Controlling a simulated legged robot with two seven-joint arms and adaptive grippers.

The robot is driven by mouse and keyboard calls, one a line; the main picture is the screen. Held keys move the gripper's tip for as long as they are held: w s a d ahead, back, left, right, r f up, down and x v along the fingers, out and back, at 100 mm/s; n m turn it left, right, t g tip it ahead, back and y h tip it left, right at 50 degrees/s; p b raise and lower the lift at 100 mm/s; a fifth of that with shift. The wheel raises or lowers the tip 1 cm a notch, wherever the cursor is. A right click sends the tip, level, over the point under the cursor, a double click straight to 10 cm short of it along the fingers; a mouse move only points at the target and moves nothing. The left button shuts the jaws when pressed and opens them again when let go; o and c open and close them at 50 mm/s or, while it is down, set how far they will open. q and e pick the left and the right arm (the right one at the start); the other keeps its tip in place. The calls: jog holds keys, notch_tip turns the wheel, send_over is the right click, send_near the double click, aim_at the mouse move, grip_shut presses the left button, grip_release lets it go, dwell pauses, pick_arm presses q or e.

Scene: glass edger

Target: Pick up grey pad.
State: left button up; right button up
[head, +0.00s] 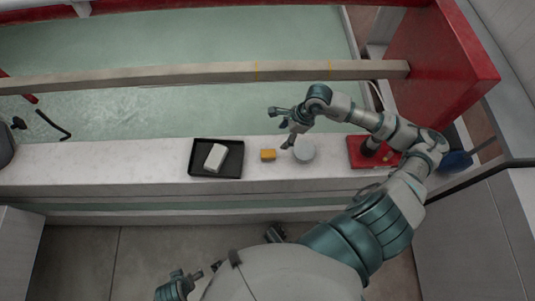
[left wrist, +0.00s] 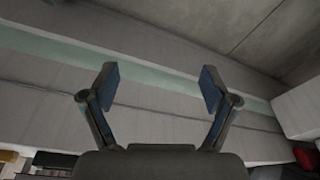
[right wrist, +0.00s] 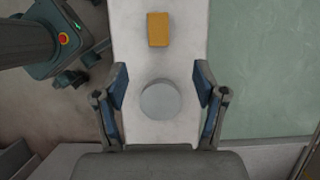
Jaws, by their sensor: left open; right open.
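The grey pad (head: 304,150) is a round, light grey disc lying flat on the pale ledge, right of a small yellow block. In the right wrist view the pad (right wrist: 160,101) shows between the two fingers. My right gripper (head: 280,128) is open and empty, over the ledge beside the pad in the head view. Its fingers (right wrist: 161,84) stand wide on both sides of the pad's outline, with no visible contact. My left gripper (head: 194,281) is low, in front of the ledge. It is open and empty in the left wrist view (left wrist: 160,88).
The yellow block (head: 268,155) lies close to the pad. A black tray (head: 231,168) with a white block (head: 215,157) stands farther left. A red tray (head: 357,160) with a dark object is at right. A long beam (head: 200,75) crosses the glass behind.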

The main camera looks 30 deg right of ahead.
send_over(271, 153)
jog(key=d, duration=0.2)
jog(key=f, duration=0.4)
jog(key=f+b, duration=0.1)
jog(key=f, duration=0.2)
jog(key=shift+s+a, duration=0.15)
jog(key=shift+s, duration=0.15)
jog(key=shift+w+a+f, duration=0.1)
jog(key=shift+a+f, duration=0.15)
jog(key=shift+f, duration=0.25)
jog(key=x, duration=0.3)
jog(key=b+x, duration=0.1)
jog(key=shift+s+d+f, duration=0.2)
jog(key=shift+f, duration=0.25)
jog(key=shift+w+f, duration=0.1)
jog(key=shift+f, duration=0.05)
pick_arm(q)
jog(key=w+t, duration=0.1)
jog(key=w+d+r+t, duration=0.1)
jog(key=w, duration=0.1)
jog(key=w+r+t, duration=0.1)
jog(key=w, duration=0.1)
jog(key=shift+w+d+h, duration=0.15)
jog(key=shift+d+h, duration=0.25)
pick_arm(e)
jog(key=c, duration=0.9)
